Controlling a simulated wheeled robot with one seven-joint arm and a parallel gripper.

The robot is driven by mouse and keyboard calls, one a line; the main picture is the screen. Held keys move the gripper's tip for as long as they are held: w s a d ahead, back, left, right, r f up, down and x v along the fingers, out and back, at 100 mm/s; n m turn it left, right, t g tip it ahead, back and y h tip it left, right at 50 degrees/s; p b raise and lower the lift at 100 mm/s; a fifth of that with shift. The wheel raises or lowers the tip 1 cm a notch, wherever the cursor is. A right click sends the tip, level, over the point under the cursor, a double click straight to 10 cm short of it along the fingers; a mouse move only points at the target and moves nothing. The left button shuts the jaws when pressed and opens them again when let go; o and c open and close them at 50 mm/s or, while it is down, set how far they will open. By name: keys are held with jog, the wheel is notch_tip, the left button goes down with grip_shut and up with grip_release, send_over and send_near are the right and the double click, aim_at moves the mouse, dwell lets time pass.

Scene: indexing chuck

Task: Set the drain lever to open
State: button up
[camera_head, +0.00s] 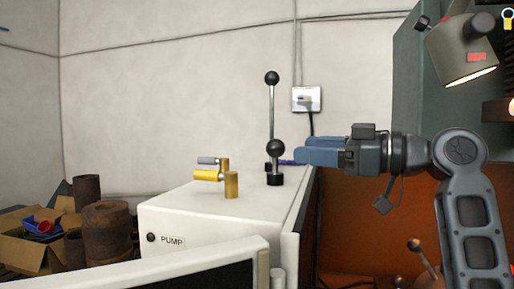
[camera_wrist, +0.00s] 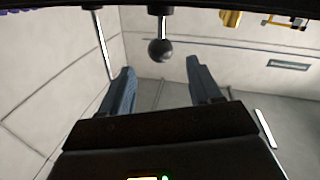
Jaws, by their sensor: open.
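The white box (camera_head: 205,215), labelled PUMP, carries two levers with black ball knobs. The front lever's knob (camera_head: 276,148) is low in the picture; the rear lever's knob (camera_head: 271,78) stands much higher on an upright silver rod. No label names the drain lever, so I cannot tell which lever it is. My gripper (camera_head: 299,155) is open, its blue fingers pointing left just right of the front knob. In the wrist view, a black ball knob (camera_wrist: 161,50) lies near the gap between the open fingertips (camera_wrist: 160,67); contact is not clear.
A yellow handle (camera_head: 209,175) and a smaller grey-tipped one (camera_head: 209,161) sit on the box top, left of the levers. A wall socket (camera_head: 307,99) is behind. A lamp (camera_head: 463,50) hangs at upper right. Rusty cans (camera_head: 106,228) and a cardboard box (camera_head: 25,254) stand left.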

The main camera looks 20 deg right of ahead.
aim_at(276, 147)
jog(key=p+x, duration=0.1)
jog(key=x, duration=0.6)
jog(key=shift+w+a+p, duration=0.25)
jog(key=shift+p, duration=0.05)
grip_shut()
dwell(0.4)
jog(key=shift+r, duration=0.1)
